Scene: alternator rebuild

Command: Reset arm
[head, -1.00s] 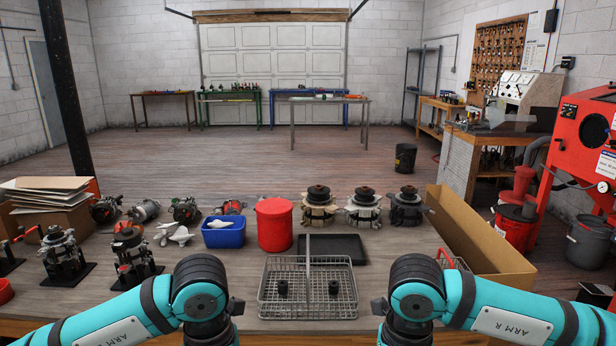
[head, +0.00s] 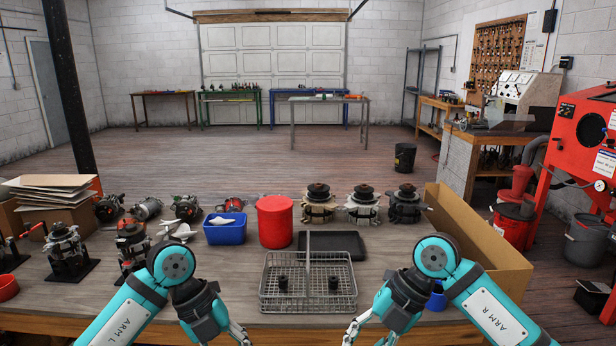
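My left arm comes in from the left and bends down at the front edge of the workbench (head: 235,270). Its gripper (head: 240,338) is partly in view at the bottom, left of the wire basket (head: 308,268). My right gripper (head: 352,335) is at the bottom, right of the basket, pointing down and inward. Both grippers are apart from the basket, and I see nothing held in either. Their fingertips are small and partly cut off, so I cannot tell how far they are open. The basket has a tall middle divider and holds two dark parts.
A blue bin (head: 225,231), a red canister (head: 275,222) and a black tray (head: 336,244) stand behind the basket. Pulley assemblies (head: 363,205) line the back. A long cardboard box (head: 478,240) is at right. Alternators on stands (head: 68,250) are at left.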

